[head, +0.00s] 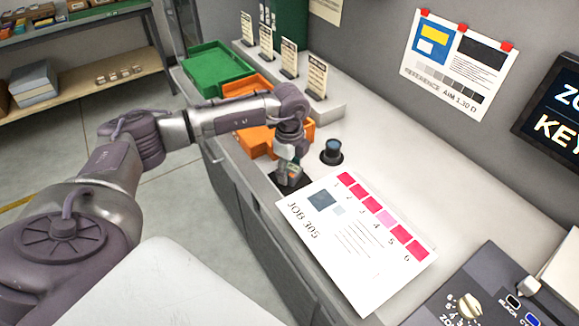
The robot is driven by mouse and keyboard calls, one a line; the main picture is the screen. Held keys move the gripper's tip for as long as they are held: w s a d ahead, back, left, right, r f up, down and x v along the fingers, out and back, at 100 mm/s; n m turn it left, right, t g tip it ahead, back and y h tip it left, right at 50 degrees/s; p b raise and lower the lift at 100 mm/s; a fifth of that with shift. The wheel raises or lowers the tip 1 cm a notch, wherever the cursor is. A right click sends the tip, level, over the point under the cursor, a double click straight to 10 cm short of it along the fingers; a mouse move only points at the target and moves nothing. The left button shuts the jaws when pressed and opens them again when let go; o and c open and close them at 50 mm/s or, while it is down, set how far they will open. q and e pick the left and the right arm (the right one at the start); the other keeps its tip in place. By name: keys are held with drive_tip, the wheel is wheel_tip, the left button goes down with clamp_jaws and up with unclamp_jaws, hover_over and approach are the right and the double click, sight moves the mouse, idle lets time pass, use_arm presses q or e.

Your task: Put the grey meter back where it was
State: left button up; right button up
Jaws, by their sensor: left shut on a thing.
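My left gripper (287,166) points down over the counter's front edge, just left of the printed sheet. It is shut on a small greyish thing, which I take for the grey meter (289,173); the fingers hide most of it. Directly below is a dark pad (295,184) on the counter. I cannot tell whether the meter touches the pad. My right gripper is not in view.
Orange bins (255,141) and a green tray (214,68) lie behind my arm. The JOB 305 sheet (342,262) covers the counter in front, near a dark control panel (478,290). Upright cards (289,58) line the back ledge.

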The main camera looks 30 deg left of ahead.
sight(290, 168)
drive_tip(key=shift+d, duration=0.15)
use_arm(q)
drive_tip(key=shift+f, duration=0.15)
drive_tip(key=o, duration=1.2)
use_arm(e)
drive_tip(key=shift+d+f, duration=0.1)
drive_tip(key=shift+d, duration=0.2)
use_arm(q)
wheel_tip(290, 168, up, 12)
drive_tip(key=b, duration=0.3)
drive_tip(key=shift+r, duration=0.25)
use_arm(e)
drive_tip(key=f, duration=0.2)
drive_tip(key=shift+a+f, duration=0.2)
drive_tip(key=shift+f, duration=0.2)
